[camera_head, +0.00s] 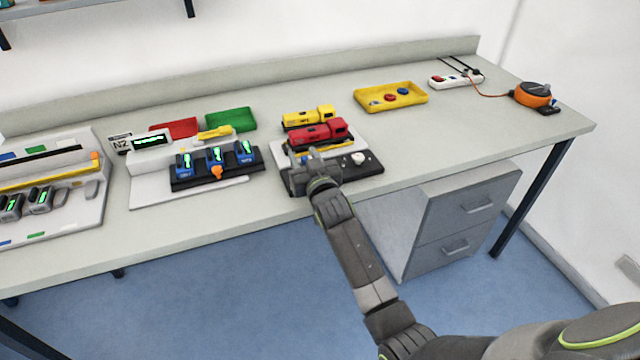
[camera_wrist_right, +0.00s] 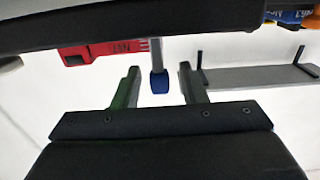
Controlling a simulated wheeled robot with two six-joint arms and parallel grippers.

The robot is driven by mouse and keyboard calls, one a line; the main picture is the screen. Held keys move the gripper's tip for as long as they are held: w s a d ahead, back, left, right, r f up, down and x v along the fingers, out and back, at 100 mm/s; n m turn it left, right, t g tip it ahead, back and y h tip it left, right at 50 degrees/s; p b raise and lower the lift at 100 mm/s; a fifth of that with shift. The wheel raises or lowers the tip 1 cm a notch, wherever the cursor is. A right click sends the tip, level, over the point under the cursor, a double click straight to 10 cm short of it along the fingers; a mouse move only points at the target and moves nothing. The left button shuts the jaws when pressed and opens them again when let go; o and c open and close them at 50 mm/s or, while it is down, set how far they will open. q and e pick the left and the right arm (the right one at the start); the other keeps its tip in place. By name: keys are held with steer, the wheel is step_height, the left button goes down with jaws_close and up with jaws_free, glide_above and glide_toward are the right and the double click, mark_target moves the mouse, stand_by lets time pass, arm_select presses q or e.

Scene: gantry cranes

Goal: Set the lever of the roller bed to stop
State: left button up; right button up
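My right gripper (camera_head: 303,165) is over the front left of a dark control panel (camera_head: 366,168) at the table's front edge. In the right wrist view the right gripper (camera_wrist_right: 160,82) is open, with its two fingers apart. A grey lever with a blue tip (camera_wrist_right: 158,82) shows in the gap between the fingers, and no finger visibly touches it. The gripper and wrist hide much of the panel's left part in the head view. I cannot read the lever's setting. My left gripper is not in view.
A red truck (camera_head: 318,134) and a yellow truck (camera_head: 309,117) stand just behind the panel. A device with blue units (camera_head: 216,158) is to the left. A yellow tray (camera_head: 391,97) is at the back right. The table's front right (camera_head: 450,142) is clear.

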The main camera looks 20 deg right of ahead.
steer(key=s+b, duration=0.1)
steer(key=s, duration=1.5)
steer(key=shift+d, duration=0.25)
steer(key=s+d+f+g, duration=0.1)
steer(key=s+f+g, duration=0.2)
steer(key=f, duration=0.9)
steer(key=s+d+f+g, duration=0.15)
steer(key=s+f, duration=0.25)
steer(key=f, duration=0.7)
steer(key=s+d+f+g, duration=0.1)
steer(key=s+f+g, duration=0.25)
steer(key=f, duration=0.85)
steer(key=s+d+f+g+h, duration=0.1)
steer(key=s+d+f+g, duration=0.25)
steer(key=s+f, duration=0.9)
steer(key=s+d+f+g, duration=0.1)
steer(key=s+f, duration=0.1)
steer(key=s, duration=0.5)
steer(key=s+d+f+g, duration=0.2)
steer(key=s+f, duration=0.1)
steer(key=s, duration=0.5)
steer(key=s+d+f+m+g, duration=0.1)
steer(key=s+d+f+g, duration=0.1)
steer(key=s, duration=0.6)
steer(key=shift+f+h, duration=0.3)
steer(key=shift+f, duration=0.15)
steer(key=shift+w, duration=0.1)
